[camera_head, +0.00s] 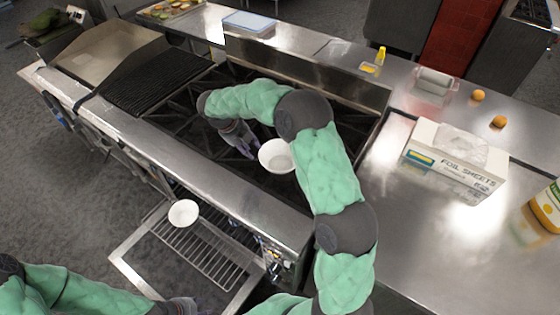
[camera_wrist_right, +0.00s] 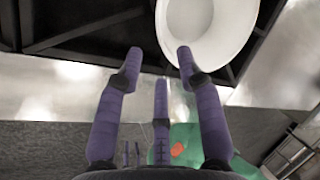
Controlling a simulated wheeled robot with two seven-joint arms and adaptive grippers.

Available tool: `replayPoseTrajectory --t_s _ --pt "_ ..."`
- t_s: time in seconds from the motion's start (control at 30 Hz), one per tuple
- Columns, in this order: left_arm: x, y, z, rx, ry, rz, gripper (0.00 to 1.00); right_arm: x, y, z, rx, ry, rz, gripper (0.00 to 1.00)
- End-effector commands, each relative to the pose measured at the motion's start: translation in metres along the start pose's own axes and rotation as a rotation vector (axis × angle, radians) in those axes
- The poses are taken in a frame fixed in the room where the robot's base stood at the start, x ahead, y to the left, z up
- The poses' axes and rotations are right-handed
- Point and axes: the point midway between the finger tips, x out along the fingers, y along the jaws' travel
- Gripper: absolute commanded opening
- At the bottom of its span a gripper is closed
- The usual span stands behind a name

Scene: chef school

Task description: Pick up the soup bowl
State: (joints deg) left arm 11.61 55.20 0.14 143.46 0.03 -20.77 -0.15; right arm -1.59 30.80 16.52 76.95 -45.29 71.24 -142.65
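A white soup bowl (camera_head: 277,157) rests on the black stove grates (camera_head: 185,116), right beside my right gripper (camera_head: 247,151). In the right wrist view the bowl (camera_wrist_right: 210,25) is at the top, cut off by the frame edge. My right gripper (camera_wrist_right: 160,62) has its purple fingers spread with nothing between them. The bowl lies beyond the right-hand fingertip; I cannot tell whether they touch. A second white bowl (camera_head: 183,213) shows over the open oven door and rack. My left gripper (camera_head: 190,305) is at the bottom edge, mostly cut off.
The open oven door (camera_head: 140,262) juts out below the stove. On the steel counter at right are a foil sheets box (camera_head: 455,158), a clear container (camera_head: 435,85), orange fruits (camera_head: 499,121) and a jar (camera_head: 546,207). A griddle (camera_head: 105,48) is at the left.

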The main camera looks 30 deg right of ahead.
Motion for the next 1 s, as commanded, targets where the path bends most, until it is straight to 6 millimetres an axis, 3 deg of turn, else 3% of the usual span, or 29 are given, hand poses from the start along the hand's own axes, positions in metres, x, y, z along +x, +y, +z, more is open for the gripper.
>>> replayPoseTrajectory --t_s 0.13,0.43,0.7,1.0 --pt "0.005 -0.002 0.0 0.0 0.0 0.0 0.4 0.025 0.001 -0.001 0.001 0.004 0.0 0.37" --pt "0.009 -0.003 -0.001 0.0 0.0 0.0 0.4 0.046 0.0 -0.005 0.0 0.003 0.0 0.37" --pt "0.018 -0.006 -0.001 0.0 0.0 0.0 0.4 0.083 -0.002 -0.011 0.0 0.003 0.0 0.37" --pt "0.018 -0.006 -0.001 0.0 0.0 0.0 0.4 0.087 -0.002 -0.011 0.001 0.002 0.0 0.34"
